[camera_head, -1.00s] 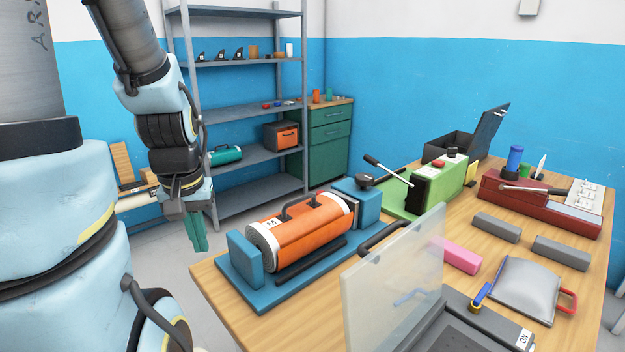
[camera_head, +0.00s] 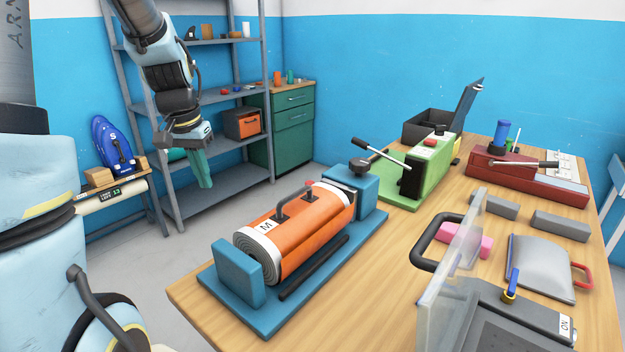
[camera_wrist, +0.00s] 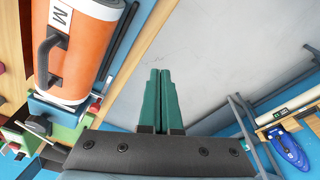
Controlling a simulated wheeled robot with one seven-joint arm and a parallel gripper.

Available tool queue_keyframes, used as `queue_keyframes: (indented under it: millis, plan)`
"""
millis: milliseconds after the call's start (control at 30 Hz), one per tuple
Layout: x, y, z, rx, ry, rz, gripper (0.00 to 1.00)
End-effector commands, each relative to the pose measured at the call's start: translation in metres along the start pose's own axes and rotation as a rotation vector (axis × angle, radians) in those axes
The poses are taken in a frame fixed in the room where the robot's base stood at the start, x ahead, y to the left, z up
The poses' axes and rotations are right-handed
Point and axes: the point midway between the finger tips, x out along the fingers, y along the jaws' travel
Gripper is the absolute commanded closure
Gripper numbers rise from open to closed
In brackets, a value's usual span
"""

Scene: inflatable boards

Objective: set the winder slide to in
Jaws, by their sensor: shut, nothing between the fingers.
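The winder (camera_head: 245,310) is a blue base on the wooden table, with a blue end block (camera_head: 236,272) in front and a taller blue block (camera_head: 368,192) with a black knob (camera_head: 363,167) at the back. An orange roll (camera_head: 312,232) marked M, with a black handle, lies between the blocks. A dark rod runs along the base. I cannot tell which part is the slide. The roll also shows at upper left in the wrist view (camera_wrist: 85,42). My gripper (camera_head: 206,184) has green fingers, shut and empty, pointing down left of the winder, apart from it, over the floor (camera_wrist: 215,55).
A grey shelf rack (camera_head: 225,97) and green cabinet (camera_head: 288,130) stand behind. A green machine with a lever (camera_head: 432,160), a red machine (camera_head: 530,178) and a clear-lidded grey box (camera_head: 510,325) share the table. A blue board (camera_head: 113,145) stands at left. Floor between is clear.

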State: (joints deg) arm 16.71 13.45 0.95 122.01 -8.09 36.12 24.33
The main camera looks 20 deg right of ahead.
Motion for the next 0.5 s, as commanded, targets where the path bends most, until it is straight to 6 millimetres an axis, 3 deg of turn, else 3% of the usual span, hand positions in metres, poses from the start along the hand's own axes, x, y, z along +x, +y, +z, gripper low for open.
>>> queue_keyframes:
  millis: [267, 500]
  plan:
    - [0.024, 0.041, -0.084, 0.293, 0.03, 0.068, 1.0]
    - [0.048, 0.125, -0.177, 0.713, 0.097, 0.167, 1.0]
